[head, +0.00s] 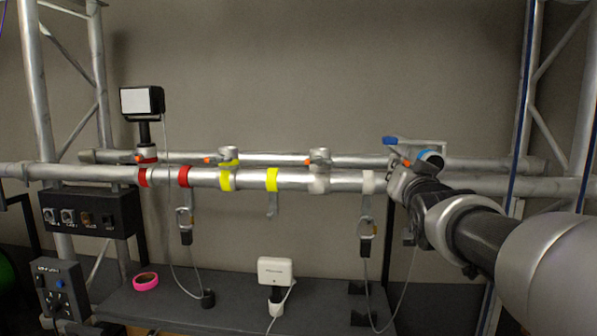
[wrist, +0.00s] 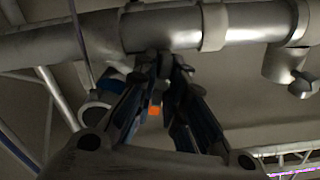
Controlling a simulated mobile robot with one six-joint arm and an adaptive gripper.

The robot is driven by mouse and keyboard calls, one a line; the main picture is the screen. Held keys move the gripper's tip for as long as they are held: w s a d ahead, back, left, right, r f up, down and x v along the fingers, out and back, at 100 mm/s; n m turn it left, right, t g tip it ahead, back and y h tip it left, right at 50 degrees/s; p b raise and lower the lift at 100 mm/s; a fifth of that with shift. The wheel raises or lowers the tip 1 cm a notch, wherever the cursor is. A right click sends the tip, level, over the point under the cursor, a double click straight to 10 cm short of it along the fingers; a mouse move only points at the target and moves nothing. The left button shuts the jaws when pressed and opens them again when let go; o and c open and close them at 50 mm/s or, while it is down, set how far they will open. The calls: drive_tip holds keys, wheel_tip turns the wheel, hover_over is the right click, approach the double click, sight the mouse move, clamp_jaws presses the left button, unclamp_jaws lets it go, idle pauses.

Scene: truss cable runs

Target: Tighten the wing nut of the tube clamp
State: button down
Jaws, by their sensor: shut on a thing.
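My gripper (wrist: 170,68) is shut at the underside of the front tube, and a small dark part, seemingly the wing nut (wrist: 165,62), is between its fingertips. The fingers hide most of it. The grey clamp body (wrist: 145,30) wraps the tube above the fingertips. In the head view my gripper (head: 402,182) reaches the front tube from the right, and my wrist covers the contact. A blue-ended fitting (head: 430,156) and a blue lever (head: 390,140) show just above it. An orange tip (wrist: 154,110) shows between the fingers, farther back.
The front tube (head: 340,183) carries red, yellow and white bands, with hooks and hanging cables below. Another clamp with a grey knob (wrist: 303,85) is right of my fingers. A camera-like box (head: 142,101) stands at left. A grey shelf (head: 235,309) with a white box (head: 275,271) lies below.

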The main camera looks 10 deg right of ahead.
drive_tip(key=m, duration=0.7)
drive_tip(key=shift+p, duration=0.35)
drive_tip(key=m, duration=0.7)
drive_tip(key=shift+p, duration=0.35)
drive_tip(key=c, duration=1.6)
unclamp_jaws()
drive_tip(key=shift+c, duration=0.2)
drive_tip(key=v, duration=1.2)
